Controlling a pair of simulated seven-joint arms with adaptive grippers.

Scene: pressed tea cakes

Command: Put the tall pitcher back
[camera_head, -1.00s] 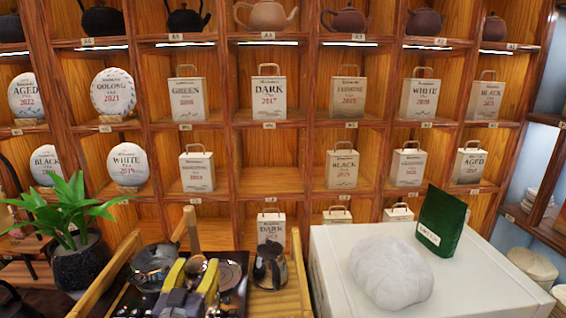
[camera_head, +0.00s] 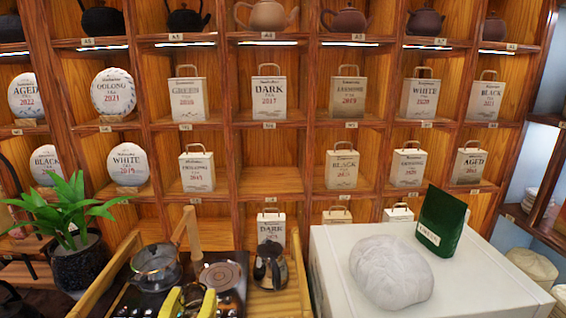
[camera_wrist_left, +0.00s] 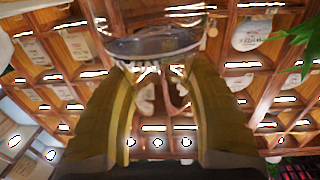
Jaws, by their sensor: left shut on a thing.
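My left gripper (camera_head: 190,298) is at the bottom edge of the head view, over the tea tray, its yellow fingers closed around a small clear, glassy thing. This appears to be the tall pitcher, but its outline is hard to make out. In the left wrist view, my left gripper's fingers (camera_wrist_left: 156,85) stand on both sides of clear glass, and a clear glass vessel (camera_wrist_left: 150,45) with a dark band shows at the top. I cannot tell how far it is from the fingertips. My right gripper is not in view.
A plant (camera_head: 68,215) stands left.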

